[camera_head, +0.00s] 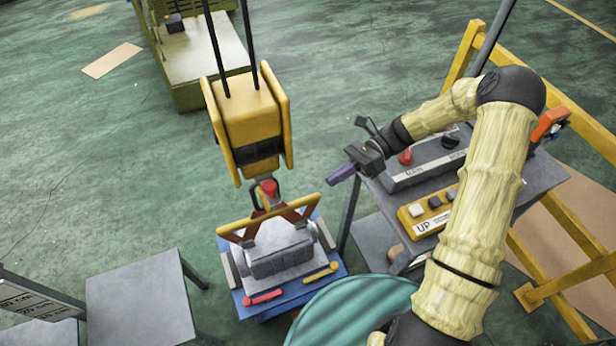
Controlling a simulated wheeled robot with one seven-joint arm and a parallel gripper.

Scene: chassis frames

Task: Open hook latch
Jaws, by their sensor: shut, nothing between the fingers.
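A yellow hoist block (249,120) hangs from two dark rods at the picture's centre left. Below it is a hook with a red part (269,188), which looks like the latch; at this size I cannot tell its exact position. The hook meets the orange lifting frame (270,219) over a grey block-shaped load (283,254). My gripper (341,174), with purple fingers, is shut and empty. It is right of the hook, apart from it, and points left.
The load rests on a blue stand (333,279). A grey table (542,171) at right bears a control box (428,160) and a yellow button panel marked UP (432,207). A teal ribbed drum (352,312) stands in front. A yellow railing (580,225) is at right.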

